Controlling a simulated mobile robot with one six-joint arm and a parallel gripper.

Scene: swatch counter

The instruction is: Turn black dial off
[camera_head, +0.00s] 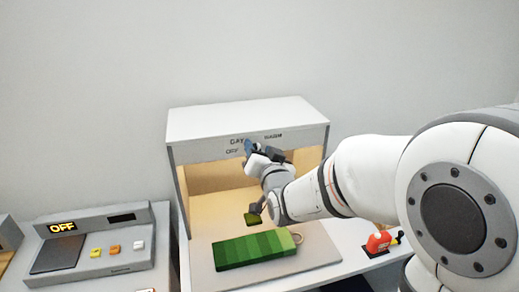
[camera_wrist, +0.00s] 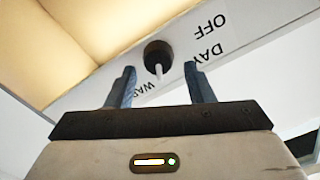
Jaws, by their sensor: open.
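The black dial (camera_wrist: 158,55) with a white pointer is on the front top panel of the light booth (camera_head: 245,115). In the wrist view the pointer aims down in the picture, between the labels DAY (camera_wrist: 205,62) and WARM (camera_wrist: 140,90); OFF (camera_wrist: 210,27) is at the upper right. My gripper (camera_wrist: 160,70) is open, with its blue fingers to either side of the dial's lower part; contact cannot be told. In the head view my gripper (camera_head: 248,147) is at the panel and hides the dial.
A grey device (camera_head: 100,245) showing OFF stands at left.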

